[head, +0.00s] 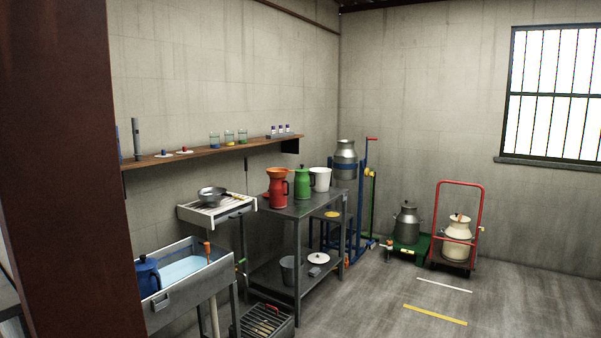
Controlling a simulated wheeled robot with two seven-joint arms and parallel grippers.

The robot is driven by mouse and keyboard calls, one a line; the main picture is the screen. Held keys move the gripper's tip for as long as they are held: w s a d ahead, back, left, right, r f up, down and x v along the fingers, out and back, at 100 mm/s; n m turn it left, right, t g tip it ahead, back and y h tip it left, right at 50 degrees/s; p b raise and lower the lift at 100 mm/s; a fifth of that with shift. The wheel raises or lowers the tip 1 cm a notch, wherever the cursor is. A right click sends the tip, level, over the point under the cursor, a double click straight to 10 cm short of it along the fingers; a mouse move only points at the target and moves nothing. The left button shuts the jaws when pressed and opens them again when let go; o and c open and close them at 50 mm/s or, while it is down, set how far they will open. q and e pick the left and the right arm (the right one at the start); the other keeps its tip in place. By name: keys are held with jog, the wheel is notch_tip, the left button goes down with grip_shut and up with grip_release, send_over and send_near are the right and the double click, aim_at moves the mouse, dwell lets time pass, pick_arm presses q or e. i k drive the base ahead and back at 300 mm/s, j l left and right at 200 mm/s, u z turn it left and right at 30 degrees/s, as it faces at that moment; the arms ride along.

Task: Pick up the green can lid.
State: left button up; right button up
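A green can (304,188) stands upright on the dark metal table in the head view. What looks like its green lid (302,169) sits on top of the can, with a small knob; the detail is small at this distance. Neither of my grippers is in view, and nothing is seen touching the can or the lid.
The metal table (297,212) also carries a red can (277,190) and a white bucket (321,180) close to the green can. A sink (220,276) with a blue can (147,277) is at left. A dark post (55,150) blocks the far left. Floor (380,310) at right is mostly clear.

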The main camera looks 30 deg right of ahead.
aim_at(302, 168)
jog(key=i+l+z, duration=0.75)
jog(key=i, duration=0.15)
jog(key=i+l+z, duration=0.3)
jog(key=i, duration=0.25)
jog(key=i+z, duration=0.35)
jog(key=i, duration=1.75)
jog(key=i+l+u, duration=0.2)
jog(key=i, duration=1.05)
jog(key=i+u, duration=0.4)
jog(key=i+l+u, duration=0.2)
jog(key=u, duration=0.2)
jog(key=i+l+u, duration=0.75)
jog(key=l, duration=0.15)
jog(key=i+l+u, duration=0.2)
jog(key=k+l, duration=0.1)
